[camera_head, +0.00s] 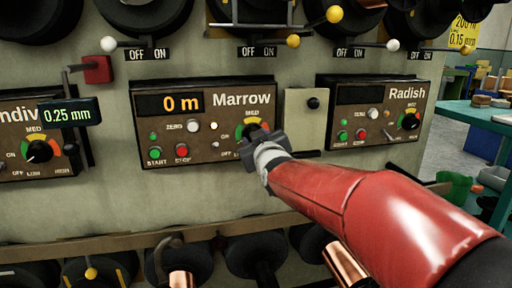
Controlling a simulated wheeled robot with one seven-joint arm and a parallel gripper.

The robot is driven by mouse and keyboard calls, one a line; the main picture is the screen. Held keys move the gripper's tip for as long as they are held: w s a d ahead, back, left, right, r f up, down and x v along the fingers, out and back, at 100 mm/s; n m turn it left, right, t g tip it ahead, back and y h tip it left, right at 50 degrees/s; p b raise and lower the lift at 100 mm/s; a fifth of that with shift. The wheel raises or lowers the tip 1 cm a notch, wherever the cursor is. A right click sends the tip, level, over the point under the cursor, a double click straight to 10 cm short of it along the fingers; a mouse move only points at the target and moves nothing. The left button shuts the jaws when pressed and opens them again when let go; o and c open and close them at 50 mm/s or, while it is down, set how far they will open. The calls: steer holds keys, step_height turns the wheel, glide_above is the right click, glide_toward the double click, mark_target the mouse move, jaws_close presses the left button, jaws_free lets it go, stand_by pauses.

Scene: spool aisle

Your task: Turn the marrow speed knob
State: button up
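The Marrow panel (205,119) is a brown control box with a lit "0 m" display, buttons and a speed dial at its right side. The Marrow speed knob is mostly hidden behind my gripper; the upper part of its coloured dial (251,123) shows under the "MED" label. My gripper (252,142), dark grey at the end of my red arm, is at the knob, overlapping it in the picture. I cannot tell whether the fingers touch it or are open or shut.
The Radish panel (378,112) is to the right and the Endive panel (38,140) to the left. A pale plate with a black knob (313,103) sits beside the Marrow panel. ON/OFF levers with ball ends, such as a yellow one (293,41), stick out above.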

steer(key=n+b, duration=0.1)
steer(key=n, duration=0.7)
steer(key=shift+n, duration=0.6)
steer(key=o, duration=1)
steer(key=b+v, duration=0.1)
steer(key=v, duration=0.6)
steer(key=shift+s+d, duration=0.1)
steer(key=shift+s, duration=0.3)
